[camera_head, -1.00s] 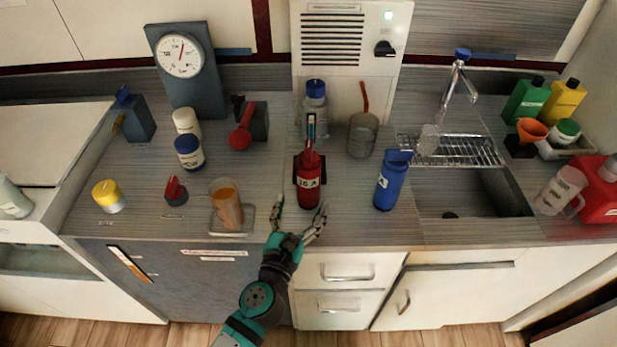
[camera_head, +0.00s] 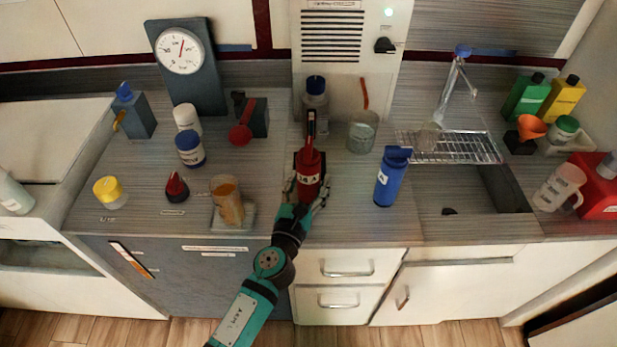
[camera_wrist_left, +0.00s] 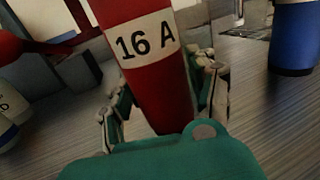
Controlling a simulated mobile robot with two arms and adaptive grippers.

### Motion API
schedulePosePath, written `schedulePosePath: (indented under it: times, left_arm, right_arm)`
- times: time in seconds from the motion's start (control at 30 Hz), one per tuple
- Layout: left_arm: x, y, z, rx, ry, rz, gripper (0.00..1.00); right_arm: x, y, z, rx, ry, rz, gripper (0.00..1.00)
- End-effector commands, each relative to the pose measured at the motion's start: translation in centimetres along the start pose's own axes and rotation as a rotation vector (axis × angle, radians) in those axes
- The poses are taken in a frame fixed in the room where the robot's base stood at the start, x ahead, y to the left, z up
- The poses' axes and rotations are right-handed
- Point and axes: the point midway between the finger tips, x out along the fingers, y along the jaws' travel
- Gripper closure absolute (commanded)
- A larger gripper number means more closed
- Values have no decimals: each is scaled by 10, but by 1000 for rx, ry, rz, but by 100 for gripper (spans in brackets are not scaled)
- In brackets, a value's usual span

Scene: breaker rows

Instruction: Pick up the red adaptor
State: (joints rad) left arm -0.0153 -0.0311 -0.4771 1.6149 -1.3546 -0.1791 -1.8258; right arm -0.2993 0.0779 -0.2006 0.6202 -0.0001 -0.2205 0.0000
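The red adaptor (camera_head: 309,180) stands upright on the counter, with a white "16 A" label and a dark top. In the left wrist view the red adaptor (camera_wrist_left: 155,85) fills the middle, its label facing me. My left gripper (camera_head: 306,193) reaches in from the front, one finger on each side of the adaptor's lower body. In the left wrist view my left gripper (camera_wrist_left: 165,105) is open around it. The fingers are very close to its sides; firm contact does not show. My right gripper is not in view.
A blue bottle (camera_head: 389,178) stands to the right of the adaptor, and a glass with orange liquid (camera_head: 227,198) to the left. A grey beaker (camera_head: 362,132) and a clear blue-capped bottle (camera_head: 315,103) stand behind. The sink (camera_head: 470,190) lies further right.

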Motion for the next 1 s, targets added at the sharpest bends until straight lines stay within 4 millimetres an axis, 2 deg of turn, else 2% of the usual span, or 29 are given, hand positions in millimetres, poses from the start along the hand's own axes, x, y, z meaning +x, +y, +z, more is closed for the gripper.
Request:
schedulePosePath:
  times: [0.07, 0.4, 0.77, 1.0]
  left_arm:
    - [0, 0, 0, 0, 0, 0, 54]
    - [0, 0, 0, 0, 0, 0, 98]
    - [0, 0, 5, 1, -4, 0, 100]
    - [0, 0, 29, 0, -5, -1, 100]
  right_arm:
    - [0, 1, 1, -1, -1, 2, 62]
    - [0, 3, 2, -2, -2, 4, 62]
    - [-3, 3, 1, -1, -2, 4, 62]
    - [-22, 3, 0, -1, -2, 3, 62]
